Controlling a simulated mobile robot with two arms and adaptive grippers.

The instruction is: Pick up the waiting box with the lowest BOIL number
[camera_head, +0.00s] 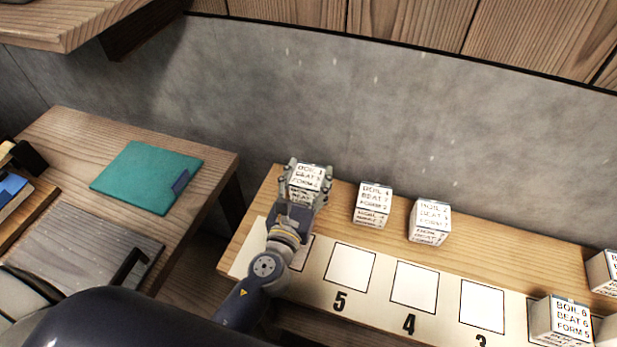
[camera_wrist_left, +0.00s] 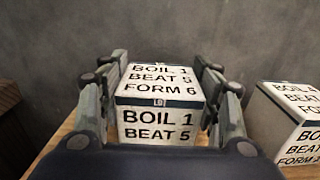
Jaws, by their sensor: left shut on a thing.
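A white box (camera_wrist_left: 160,112) sits between the fingers of my left gripper in the left wrist view; its faces read BOIL 1, BEAT 5, FORM 6. The same box shows in the head view (camera_head: 307,177) at the left end of the wooden bench. My left gripper (camera_head: 305,182) is shut on this box, one finger along each side. To its right stand a box reading BOIL 4, BEAT 7 (camera_head: 373,204) and a box that seems to read BOIL 2 (camera_head: 430,221). My right gripper is not in view.
A pale strip with outlined squares numbered 5 (camera_head: 350,267), 4 (camera_head: 414,287) and 3 (camera_head: 481,307) runs along the bench front; these squares are empty. More boxes (camera_head: 604,272) stand at the right edge. A teal folder (camera_head: 147,177) lies on the left table. A grey wall is behind.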

